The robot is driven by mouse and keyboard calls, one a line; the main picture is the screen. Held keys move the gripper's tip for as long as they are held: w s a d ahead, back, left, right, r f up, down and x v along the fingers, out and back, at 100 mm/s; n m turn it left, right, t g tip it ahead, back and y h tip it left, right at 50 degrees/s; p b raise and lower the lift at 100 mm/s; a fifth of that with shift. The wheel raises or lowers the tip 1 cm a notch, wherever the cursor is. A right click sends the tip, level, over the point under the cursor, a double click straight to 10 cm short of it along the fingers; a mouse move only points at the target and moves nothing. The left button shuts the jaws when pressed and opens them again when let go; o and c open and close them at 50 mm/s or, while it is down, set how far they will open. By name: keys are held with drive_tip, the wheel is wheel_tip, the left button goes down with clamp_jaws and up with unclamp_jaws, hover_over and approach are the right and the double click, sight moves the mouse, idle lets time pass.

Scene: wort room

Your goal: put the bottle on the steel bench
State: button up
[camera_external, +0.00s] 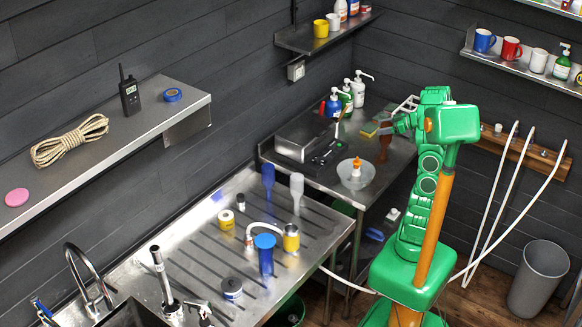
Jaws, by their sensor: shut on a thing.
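My gripper (386,130) is at the back right of the steel bench (322,177), at the end of my green arm. It is shut on a brown bottle (384,150), which hangs upright below the jaws. The bottle is small in this view and partly hidden by the gripper. Its lower end is over the bench top or close to it; I cannot tell whether it touches.
A white bowl (347,181) with an orange-topped item stands at the bench's front. A steel box (301,140), pump bottles (358,92) and a yellow sponge (369,131) are also on it. The drainboard (187,262) holds several containers. A grey bin (538,280) stands right.

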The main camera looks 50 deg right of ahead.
drive_tip(key=shift+w+d+f, duration=0.15)
drive_tip(key=shift+w+f, duration=0.15)
drive_tip(key=shift+f, duration=1.7)
drive_tip(key=o, duration=1.6)
drive_tip(key=shift+c, duration=0.2)
drive_tip(key=shift+s, duration=0.1)
drive_tip(key=v, duration=1.2)
drive_tip(key=shift+d, duration=0.1)
